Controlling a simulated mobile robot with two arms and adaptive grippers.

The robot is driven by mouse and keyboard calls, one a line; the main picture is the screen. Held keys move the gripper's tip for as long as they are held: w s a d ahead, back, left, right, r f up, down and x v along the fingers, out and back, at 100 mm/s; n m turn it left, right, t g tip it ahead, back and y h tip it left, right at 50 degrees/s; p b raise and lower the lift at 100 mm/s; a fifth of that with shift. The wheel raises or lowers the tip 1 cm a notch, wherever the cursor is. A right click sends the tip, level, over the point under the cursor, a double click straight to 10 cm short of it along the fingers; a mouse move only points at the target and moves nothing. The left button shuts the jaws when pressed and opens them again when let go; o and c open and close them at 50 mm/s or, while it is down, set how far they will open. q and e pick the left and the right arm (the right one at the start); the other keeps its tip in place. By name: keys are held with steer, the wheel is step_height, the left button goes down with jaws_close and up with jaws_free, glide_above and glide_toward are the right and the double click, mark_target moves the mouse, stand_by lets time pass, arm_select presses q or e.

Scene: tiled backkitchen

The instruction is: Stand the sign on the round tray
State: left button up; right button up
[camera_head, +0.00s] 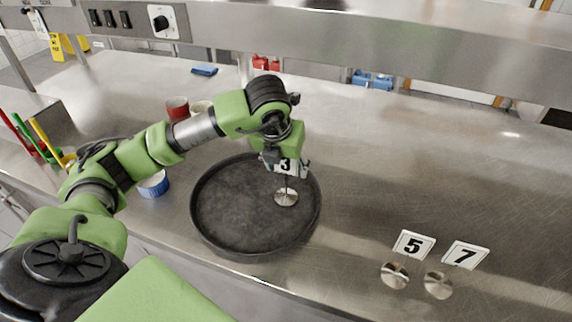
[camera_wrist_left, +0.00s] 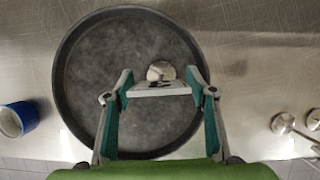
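The number 3 sign (camera_head: 285,165) is a small white card on a thin stem with a round metal base (camera_head: 286,197). It is upright over the right half of the round black tray (camera_head: 205,238); I cannot tell whether the base touches the tray floor. My left gripper (camera_head: 286,170) comes down from above with a finger at each side edge of the card. In the left wrist view the card (camera_wrist_left: 160,90) spans the space between the fingertips (camera_wrist_left: 160,82), and its base shows beyond it over the tray (camera_wrist_left: 68,110). My right gripper is out of view.
Signs 5 (camera_head: 413,245) and 7 (camera_head: 465,255) stand on the steel counter right of the tray. A blue-and-white container (camera_head: 154,184) stands left of the tray, with a red can (camera_head: 177,107) behind. A steel shelf (camera_head: 400,40) crosses the back. The counter's right side is largely clear.

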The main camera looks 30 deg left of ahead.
arm_select(q)
steer(key=shift+r, duration=0.1)
steer(key=shift+r, duration=0.15)
steer(key=shift+s+r, duration=0.1)
steer(key=shift+r, duration=0.25)
steer(key=v, duration=1.1)
steer(key=shift+b, duration=0.35)
steer(key=shift+s+r, duration=0.1)
